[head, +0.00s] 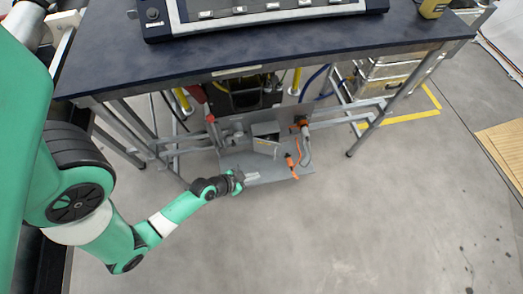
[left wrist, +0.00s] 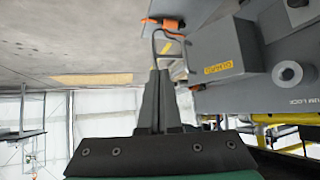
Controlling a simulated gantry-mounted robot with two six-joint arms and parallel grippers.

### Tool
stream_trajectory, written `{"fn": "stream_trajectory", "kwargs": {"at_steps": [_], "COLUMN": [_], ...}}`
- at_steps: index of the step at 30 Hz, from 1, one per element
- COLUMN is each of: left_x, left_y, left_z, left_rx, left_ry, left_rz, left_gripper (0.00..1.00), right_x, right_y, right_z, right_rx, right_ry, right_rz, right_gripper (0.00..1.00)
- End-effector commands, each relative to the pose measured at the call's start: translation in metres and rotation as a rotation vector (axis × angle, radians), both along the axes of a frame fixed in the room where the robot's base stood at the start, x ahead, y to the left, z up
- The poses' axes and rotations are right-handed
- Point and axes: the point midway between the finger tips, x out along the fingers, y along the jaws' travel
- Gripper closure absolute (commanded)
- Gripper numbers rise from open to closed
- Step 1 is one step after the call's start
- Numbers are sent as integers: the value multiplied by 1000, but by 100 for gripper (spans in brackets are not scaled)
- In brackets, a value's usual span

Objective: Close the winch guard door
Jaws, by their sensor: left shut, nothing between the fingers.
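The winch guard door (head: 265,147) is a grey panel with a yellow label, on the winch unit under the table. It appears to stand out at an angle, but how far it is open I cannot tell. In the left wrist view the labelled grey guard (left wrist: 215,45) fills the upper right, with its lettering upside down. A thin wire handle (left wrist: 155,35) sticks out at its left. My left gripper (head: 252,176) is shut and empty in front of the unit; its fingertips (left wrist: 160,72) appear close to the handle, contact unclear. My right gripper is not in view.
The dark table top (head: 270,45) overhangs the unit, with metal legs and rails around it. A red-knobbed lever (head: 211,120) stands left of the door. An orange hook (head: 291,165) and an orange-ended cable (head: 303,130) are at its right. The floor (head: 330,230) in front is clear.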

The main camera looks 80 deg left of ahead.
Motion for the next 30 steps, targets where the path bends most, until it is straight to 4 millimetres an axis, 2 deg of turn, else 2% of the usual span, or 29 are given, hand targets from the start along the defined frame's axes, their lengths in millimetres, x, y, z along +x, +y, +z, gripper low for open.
{"fn": "stream_trajectory", "kwargs": {"at_steps": [1,4,12,17,27,30], "left_x": [-11,-24,-23,-6,42,58], "left_y": [12,26,31,39,63,71], "left_z": [-2,-5,-10,-27,-80,-76], "left_rx": [-17,-20,-21,-18,-19,-18], "left_ry": [-4,5,6,5,6,3], "left_rz": [69,139,155,152,152,154], "left_gripper": [100,100,100,100,100,100], "right_x": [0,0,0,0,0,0], "right_y": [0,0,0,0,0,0], "right_z": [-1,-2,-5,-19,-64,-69], "right_rx": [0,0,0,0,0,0], "right_ry": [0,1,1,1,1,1], "right_rz": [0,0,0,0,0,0], "right_gripper": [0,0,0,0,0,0]}}
